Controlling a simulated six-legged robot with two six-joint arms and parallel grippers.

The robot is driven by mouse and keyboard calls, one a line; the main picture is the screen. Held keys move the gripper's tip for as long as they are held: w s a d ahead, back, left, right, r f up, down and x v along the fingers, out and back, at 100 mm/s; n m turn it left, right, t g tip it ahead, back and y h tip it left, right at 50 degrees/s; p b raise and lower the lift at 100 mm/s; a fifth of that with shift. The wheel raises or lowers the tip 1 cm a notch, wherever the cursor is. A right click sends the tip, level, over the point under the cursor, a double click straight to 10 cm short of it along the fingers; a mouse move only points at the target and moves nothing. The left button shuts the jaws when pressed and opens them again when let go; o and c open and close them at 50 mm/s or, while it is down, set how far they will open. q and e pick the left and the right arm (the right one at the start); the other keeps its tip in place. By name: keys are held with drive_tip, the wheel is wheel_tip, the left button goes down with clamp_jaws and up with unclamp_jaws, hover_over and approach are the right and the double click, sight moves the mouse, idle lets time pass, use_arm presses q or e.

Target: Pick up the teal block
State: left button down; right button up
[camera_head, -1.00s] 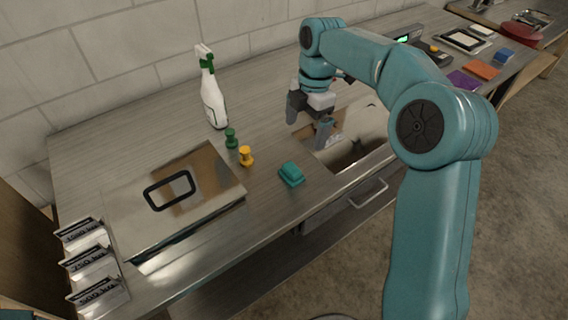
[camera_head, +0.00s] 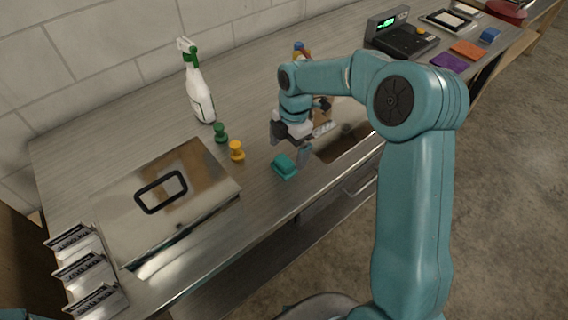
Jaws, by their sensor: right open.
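The teal block (camera_head: 285,166) lies on the steel counter near its front edge, in the middle of the view. It looks like a low block with a raised top. My right gripper (camera_head: 289,150) is open and empty, pointing down just above and behind the block, with one finger to the right of it. The exact gap between finger and block is hard to tell. My left gripper is out of view.
A yellow peg (camera_head: 237,150) and a green peg (camera_head: 220,133) stand left of the block. A spray bottle (camera_head: 200,92) stands behind them. A metal lid (camera_head: 165,205) covers the left counter. A sink opening (camera_head: 343,143) lies right of the block. A scale (camera_head: 402,38) stands farther back.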

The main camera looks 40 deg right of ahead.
sight(284, 160)
drive_tip(key=f, duration=0.1)
drive_tip(key=f+p, duration=0.1)
drive_tip(key=f, duration=0.1)
drive_tip(key=a+f, duration=0.1)
drive_tip(key=f, duration=0.1)
drive_tip(key=shift+w, duration=0.2)
drive_tip(key=shift+s+d, duration=0.1)
drive_tip(key=c, duration=1.1)
drive_tip(key=shift+r, duration=0.15)
wheel_tip(284, 160, up, 20)
drive_tip(key=shift+f+b, duration=0.1)
drive_tip(key=shift+b, duration=0.35)
drive_tip(key=shift+o, duration=0.7)
